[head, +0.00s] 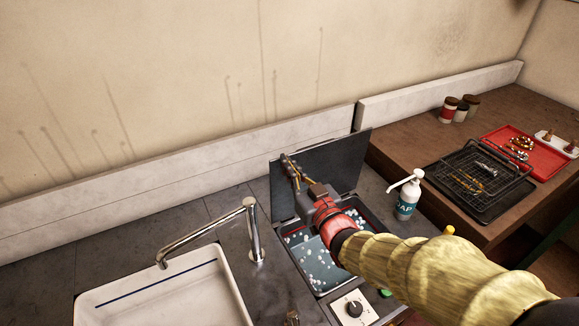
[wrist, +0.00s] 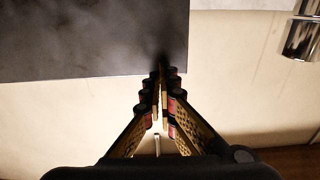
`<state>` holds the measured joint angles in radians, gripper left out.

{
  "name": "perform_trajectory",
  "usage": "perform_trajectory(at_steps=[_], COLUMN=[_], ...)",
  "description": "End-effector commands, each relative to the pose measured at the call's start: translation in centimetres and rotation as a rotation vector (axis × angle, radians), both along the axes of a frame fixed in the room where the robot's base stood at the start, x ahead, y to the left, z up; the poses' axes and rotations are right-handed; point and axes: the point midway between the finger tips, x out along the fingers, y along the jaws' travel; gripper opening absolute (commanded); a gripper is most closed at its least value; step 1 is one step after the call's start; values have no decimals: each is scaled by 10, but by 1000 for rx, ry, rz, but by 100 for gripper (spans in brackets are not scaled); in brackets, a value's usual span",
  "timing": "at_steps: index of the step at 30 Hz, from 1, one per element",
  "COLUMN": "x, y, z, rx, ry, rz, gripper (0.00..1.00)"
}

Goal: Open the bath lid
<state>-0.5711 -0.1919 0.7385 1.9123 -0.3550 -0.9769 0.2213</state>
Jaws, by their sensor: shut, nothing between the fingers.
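The bath (head: 316,262) is set in the dark counter and holds liquid with white foam spots. Its dark lid (head: 343,160) stands raised, near upright, at the back of the bath. My gripper (head: 287,160) is shut and empty, in front of the lid near its left upper part in the head view. In the wrist view my fingertips (wrist: 160,74) meet at the lower right edge of the dark lid panel (wrist: 90,40). I cannot tell whether they touch it. My arm hides part of the bath.
A white sink (head: 165,292) with a chrome faucet (head: 252,232) lies left. A soap bottle (head: 406,200) stands right of the bath. A control panel with a knob (head: 354,308) sits in front. A wire rack (head: 478,172), red tray (head: 530,150) and jars (head: 448,110) are on the brown table.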

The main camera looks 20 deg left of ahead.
Motion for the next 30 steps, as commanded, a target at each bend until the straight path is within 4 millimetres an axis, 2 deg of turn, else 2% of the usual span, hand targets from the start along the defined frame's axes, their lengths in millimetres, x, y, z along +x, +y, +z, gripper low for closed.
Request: perform_trajectory(at_steps=[5, 9, 16, 30], x=[6, 20, 39, 43], y=[8, 24, 46, 50], z=[5, 10, 8, 4], rx=[-22, -78, -157, -175], ry=[19, 65, 134, 149], rz=[1, 2, 2, 0], gripper=[0, 0, 0, 0])
